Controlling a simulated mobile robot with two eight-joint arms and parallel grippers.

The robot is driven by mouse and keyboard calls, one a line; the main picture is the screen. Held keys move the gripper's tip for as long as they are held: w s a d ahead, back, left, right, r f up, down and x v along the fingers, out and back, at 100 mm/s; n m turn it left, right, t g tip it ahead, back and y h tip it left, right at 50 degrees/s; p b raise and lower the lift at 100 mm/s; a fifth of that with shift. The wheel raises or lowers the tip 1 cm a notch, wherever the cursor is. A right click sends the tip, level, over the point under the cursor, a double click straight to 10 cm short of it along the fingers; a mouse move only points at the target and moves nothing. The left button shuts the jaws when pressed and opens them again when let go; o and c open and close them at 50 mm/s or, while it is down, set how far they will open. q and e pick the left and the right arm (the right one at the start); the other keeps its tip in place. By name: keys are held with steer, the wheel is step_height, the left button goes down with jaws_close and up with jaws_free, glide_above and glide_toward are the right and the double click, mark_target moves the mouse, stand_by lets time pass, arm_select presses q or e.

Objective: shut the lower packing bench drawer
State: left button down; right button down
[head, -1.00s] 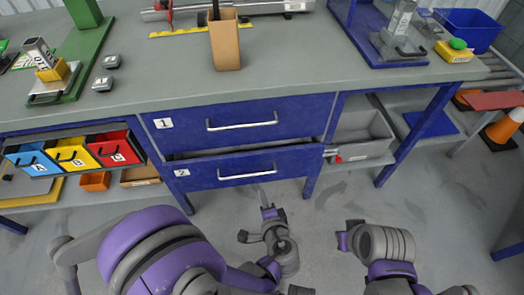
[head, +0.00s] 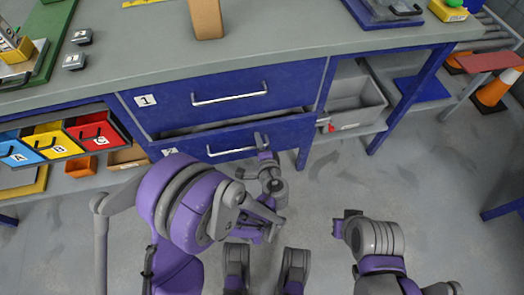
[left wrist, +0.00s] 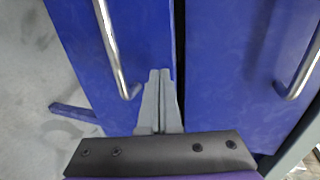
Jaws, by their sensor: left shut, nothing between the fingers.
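The lower drawer (head: 290,130), blue with a silver bar handle (head: 232,152), stands partly out, with a dark gap above its front. The upper drawer (head: 205,88), marked 1, sits above it. My left gripper (head: 262,140) is shut and empty at the lower drawer's front, near the right end of its handle. In the left wrist view its fingertips (left wrist: 160,75) lie over the lower drawer's front (left wrist: 80,20), beside the handle end; I cannot tell whether they touch. My right gripper (head: 341,226) hangs over the floor at lower right; its jaw state is unclear.
The grey bench top (head: 300,42) overhangs the drawers. Blue, yellow and red (head: 92,133) bins hang at left. A grey bin (head: 355,100) sits on the shelf at right, beside a bench leg (head: 412,95). An orange cone (head: 492,92) stands far right. The floor in front is open.

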mark_target(254, 125)
arm_select(q)
steer(key=shift+w+a, duration=0.3)
steer(key=shift+w, duration=0.55)
steer(key=w, duration=0.2)
steer(key=w+a, duration=0.1)
steer(key=w, duration=0.1)
steer(key=shift+w+a, duration=0.15)
steer(key=shift+a, duration=0.05)
steer(key=shift+w+r, duration=0.1)
steer(key=shift+r, duration=0.05)
